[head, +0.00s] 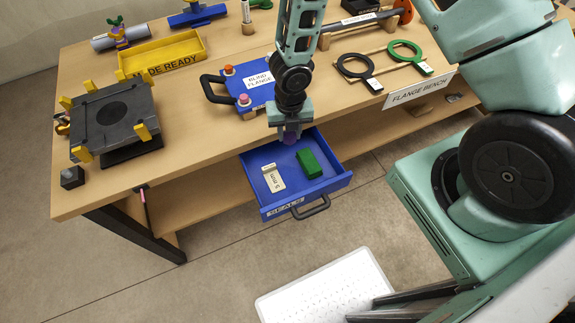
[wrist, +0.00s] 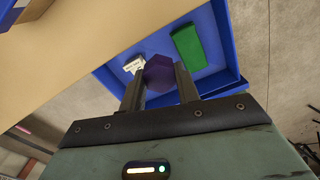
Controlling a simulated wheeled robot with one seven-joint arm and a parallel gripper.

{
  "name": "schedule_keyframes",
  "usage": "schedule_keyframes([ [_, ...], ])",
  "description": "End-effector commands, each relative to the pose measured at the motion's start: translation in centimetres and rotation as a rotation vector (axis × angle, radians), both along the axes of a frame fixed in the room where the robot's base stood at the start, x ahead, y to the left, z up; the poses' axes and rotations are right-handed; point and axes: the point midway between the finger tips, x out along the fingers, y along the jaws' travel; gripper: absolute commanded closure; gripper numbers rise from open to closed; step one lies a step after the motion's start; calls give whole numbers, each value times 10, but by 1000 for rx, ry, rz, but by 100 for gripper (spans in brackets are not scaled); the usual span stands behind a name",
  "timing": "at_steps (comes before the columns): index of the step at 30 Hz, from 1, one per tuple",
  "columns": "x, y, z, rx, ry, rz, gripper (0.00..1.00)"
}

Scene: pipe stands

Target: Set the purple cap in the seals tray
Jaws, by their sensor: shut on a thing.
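The seals tray (head: 316,197) is a blue drawer pulled out from the front of the bench, with a "SEALS" label on its front. It also shows in the wrist view (wrist: 222,88). The purple cap (wrist: 160,72) is between the fingers of my gripper (wrist: 160,88), which is shut on it. In the head view the cap (head: 290,136) is mostly hidden by my gripper (head: 290,128), at the tray's back edge. In the wrist view the cap appears over the tray; its exact height is unclear.
In the tray lie a green block (head: 309,163) and a pale tag marked "5 mm" (head: 273,178). A blue "BLIND FLANGE" box (head: 250,84) stands on the bench just behind. The tray floor between and in front of these pieces is bare.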

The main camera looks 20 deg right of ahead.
Motion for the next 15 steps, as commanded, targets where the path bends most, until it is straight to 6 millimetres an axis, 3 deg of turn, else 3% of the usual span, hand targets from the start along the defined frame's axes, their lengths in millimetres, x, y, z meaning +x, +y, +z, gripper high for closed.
schedule_keyframes([
  [5, -5, 12, -15, -2, -1, 260, 100],
  [12, -6, 13, -61, -2, -1, 292, 100],
  [15, -6, 13, -72, -1, -2, 289, 100],
])
